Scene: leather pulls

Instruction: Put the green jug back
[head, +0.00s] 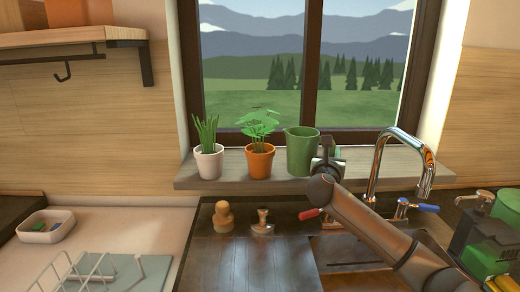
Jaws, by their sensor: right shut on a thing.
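The green jug (301,150) is upright at the window sill (380,168), to the right of the orange-potted plant. Its base looks level with the sill; I cannot tell whether it rests on it or hangs just above. My right gripper (325,150) is at the jug's right side and is shut on it, around where a handle would be. The gripper hides that part of the jug. My right arm reaches in from the lower right over the sink. My left gripper is not in view.
Two potted plants, one in a white pot (208,162) and one in an orange pot (259,162), stand left of the jug. A chrome faucet (399,140) rises to the right. Green containers (508,207) stand at far right. The sill between jug and faucet is partly covered by my arm.

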